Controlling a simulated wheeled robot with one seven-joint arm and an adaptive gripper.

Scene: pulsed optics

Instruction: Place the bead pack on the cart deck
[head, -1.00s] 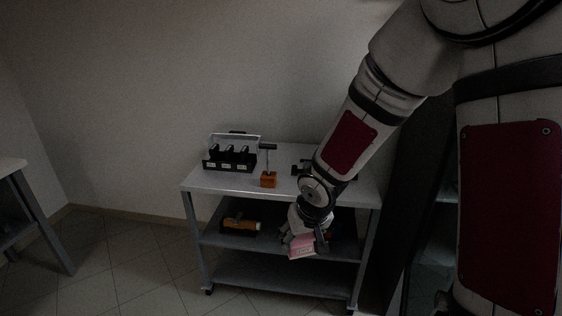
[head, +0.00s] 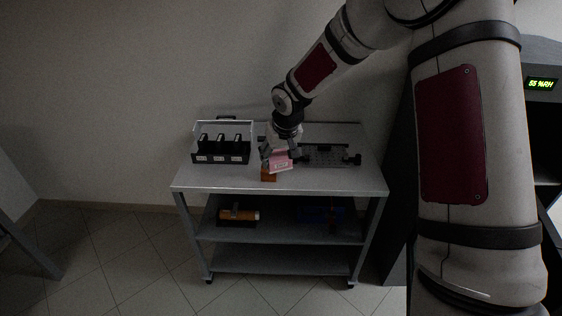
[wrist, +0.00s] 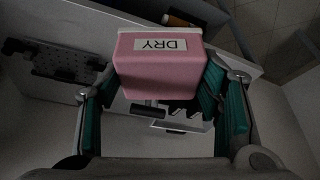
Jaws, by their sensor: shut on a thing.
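The bead pack (head: 280,163) is a pink block with a white label; in the wrist view the pack (wrist: 158,72) shows the word DRY. My gripper (head: 277,152) is shut on it, with a teal-padded finger on each side in the wrist view (wrist: 160,95).
A black rack with several slots (head: 221,150) stands at the deck's left. A dark perforated plate (head: 328,155) lies at the back right. The deck's front right is clear. An orange cylinder (head: 238,215) lies on the shelf below.

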